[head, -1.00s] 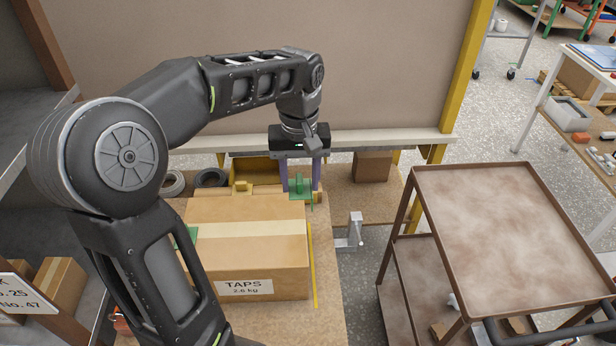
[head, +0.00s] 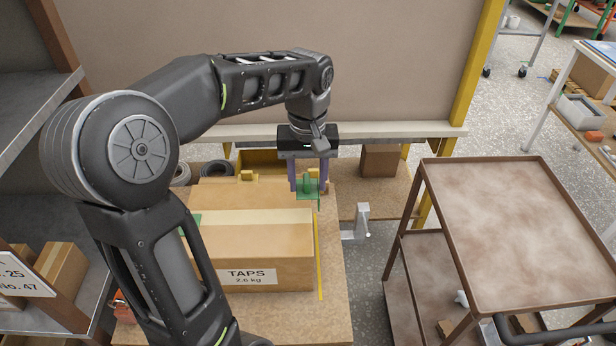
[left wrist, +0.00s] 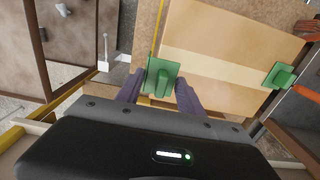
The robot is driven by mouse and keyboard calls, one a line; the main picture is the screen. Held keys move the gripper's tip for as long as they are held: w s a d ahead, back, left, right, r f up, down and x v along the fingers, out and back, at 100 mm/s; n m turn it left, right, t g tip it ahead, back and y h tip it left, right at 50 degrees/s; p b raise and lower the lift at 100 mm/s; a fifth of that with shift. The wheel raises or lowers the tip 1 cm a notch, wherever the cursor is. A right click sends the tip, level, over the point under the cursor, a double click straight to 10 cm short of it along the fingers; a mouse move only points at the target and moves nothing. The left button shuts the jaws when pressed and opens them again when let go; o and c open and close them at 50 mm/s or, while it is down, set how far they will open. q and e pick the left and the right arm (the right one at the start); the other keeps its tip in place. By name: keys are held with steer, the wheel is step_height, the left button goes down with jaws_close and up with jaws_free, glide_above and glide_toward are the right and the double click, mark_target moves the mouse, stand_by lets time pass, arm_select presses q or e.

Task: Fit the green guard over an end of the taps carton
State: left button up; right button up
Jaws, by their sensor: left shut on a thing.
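The taps carton (head: 265,248) is a brown box with a pale tape band and a TAPS label, lying on a wooden bench top. My left gripper (head: 309,186) is shut on a green guard (head: 307,194) at the carton's far right corner. The held guard also shows in the left wrist view (left wrist: 160,76), between the purple fingers, close to the carton's edge; whether it touches cannot be told. A second green guard (left wrist: 280,76) sits at the carton's other end, largely hidden by my arm in the head view. My right gripper is out of view.
A yellow strip (head: 319,262) runs along the carton's right side. A grey metal bracket (head: 361,222) stands right of it. Tape rolls and a yellow bin (head: 262,160) lie behind. A brown trolley (head: 505,230) stands at right, its top clear.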

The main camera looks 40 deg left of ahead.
mark_target(304, 209)
arm_select(q)
steer(key=shift+s+a+f+b, duration=0.1)
steer(key=shift+f+b, duration=2.1)
steer(key=shift+f, duration=0.75)
steer(key=shift+s+a, duration=0.15)
steer(key=shift+a, duration=0.05)
steer(key=o, duration=1.4)
step_height(304, 209, up, 8)
steer(key=shift+f, duration=0.1)
steer(key=shift+f, duration=0.1)
